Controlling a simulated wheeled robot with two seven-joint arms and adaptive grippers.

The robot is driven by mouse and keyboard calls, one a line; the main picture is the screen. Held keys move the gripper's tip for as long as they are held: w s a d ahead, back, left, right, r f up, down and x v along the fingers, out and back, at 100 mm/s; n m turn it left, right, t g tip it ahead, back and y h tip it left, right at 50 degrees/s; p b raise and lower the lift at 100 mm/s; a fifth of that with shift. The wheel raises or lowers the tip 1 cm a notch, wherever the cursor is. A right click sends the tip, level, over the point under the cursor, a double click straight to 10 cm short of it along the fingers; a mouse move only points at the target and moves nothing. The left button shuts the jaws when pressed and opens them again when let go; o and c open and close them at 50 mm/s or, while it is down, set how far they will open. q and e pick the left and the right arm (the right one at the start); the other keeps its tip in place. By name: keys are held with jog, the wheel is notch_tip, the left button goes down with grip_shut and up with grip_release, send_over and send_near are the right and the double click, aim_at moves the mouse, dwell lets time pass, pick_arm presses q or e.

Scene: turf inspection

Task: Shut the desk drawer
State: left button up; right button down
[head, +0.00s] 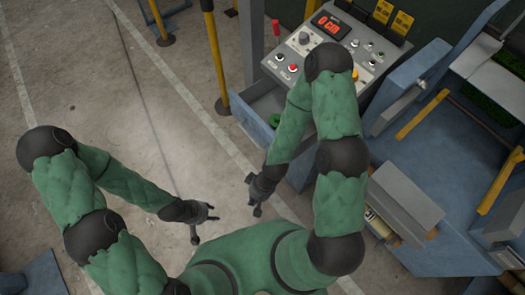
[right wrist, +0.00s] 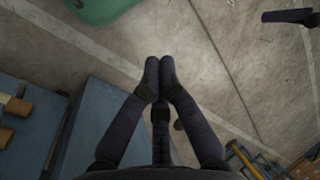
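The desk drawer (head: 249,121) stands pulled out from the left side of the blue control desk (head: 300,172) in the head view. Its inside shows, with a small green item (head: 275,120) in it. My right arm covers part of the drawer and desk. My right gripper (head: 254,197) is below the drawer's front in the picture, apart from it. In the right wrist view its two fingers (right wrist: 159,72) are together with nothing between them. My left gripper (head: 205,223) is further left over bare floor, its fingers spread and empty.
The desk top carries a control panel (head: 325,45) with a red display, knobs and buttons. A yellow post (head: 216,60) stands behind the drawer. A blue machine (head: 440,150) with yellow bars stands at right. The concrete floor (head: 120,110) at left is clear.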

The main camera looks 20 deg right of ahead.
jog(key=w+r+n+t+h+b, duration=0.2)
jog(key=w+r+n+h+b, duration=0.15)
jog(key=r+n+h, duration=0.55)
jog(key=w+r+n+t+h+b, duration=0.2)
jog(key=w+r+n+h+b, duration=0.3)
jog(key=n, duration=0.7)
jog(key=w+d+f+b, duration=0.1)
jog(key=d+f, duration=0.2)
jog(key=d, duration=0.2)
jog(key=w+d+f+y+b, duration=0.1)
jog(key=d+f, duration=0.1)
jog(key=d, duration=0.3)
jog(key=shift+w+f+b, duration=0.2)
jog(key=shift+f+b, duration=0.2)
jog(key=shift+d, duration=0.15)
